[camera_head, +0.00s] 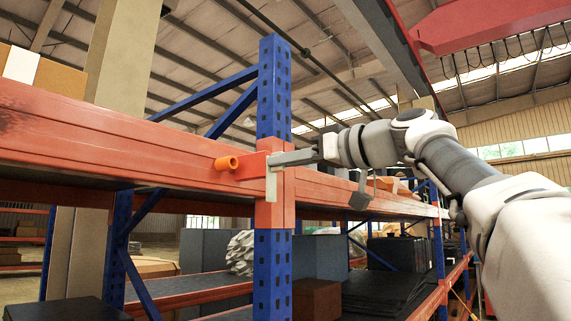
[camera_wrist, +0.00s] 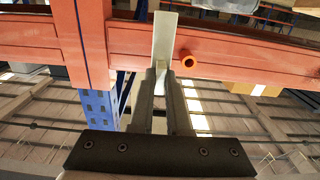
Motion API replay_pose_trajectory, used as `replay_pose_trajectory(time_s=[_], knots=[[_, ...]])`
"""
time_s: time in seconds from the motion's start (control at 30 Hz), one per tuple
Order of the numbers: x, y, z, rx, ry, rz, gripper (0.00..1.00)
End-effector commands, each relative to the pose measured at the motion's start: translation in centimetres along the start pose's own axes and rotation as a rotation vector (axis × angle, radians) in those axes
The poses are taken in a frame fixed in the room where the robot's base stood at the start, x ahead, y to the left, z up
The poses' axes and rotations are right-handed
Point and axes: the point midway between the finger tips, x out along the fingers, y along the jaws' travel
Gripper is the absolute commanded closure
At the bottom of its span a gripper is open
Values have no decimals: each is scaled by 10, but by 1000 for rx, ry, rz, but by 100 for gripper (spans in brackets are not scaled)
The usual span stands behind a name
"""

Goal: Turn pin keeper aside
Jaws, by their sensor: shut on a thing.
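An orange pin (camera_head: 228,163) sticks out from the front of the orange rack beam (camera_head: 120,140), near the blue upright post (camera_head: 273,90). Its round hollow end also shows in the wrist view (camera_wrist: 188,61). Beside it is a narrow pale plate (camera_head: 271,186), which looks like the keeper; it stands out lengthwise in the wrist view (camera_wrist: 165,35). My gripper (camera_head: 274,158) reaches in from the right at the post. In the wrist view its fingers (camera_wrist: 160,70) are close together on the plate's near end. The fingers hide the exact grip.
The rack carries a cardboard box (camera_head: 48,75) on the upper beam at the left. Lower shelves hold dark stacks (camera_head: 385,285) and a brown box (camera_head: 316,298). The blue post and beam stand close to my gripper. The space in front of the beam looks free.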

Motion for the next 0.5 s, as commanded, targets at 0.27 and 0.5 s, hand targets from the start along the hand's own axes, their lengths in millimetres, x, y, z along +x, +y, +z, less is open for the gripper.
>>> replay_pose_trajectory(time_s=[0.27,0.5], knots=[[0,0,0,-2,0,1,73],[0,0,0,-1,0,1,55]])
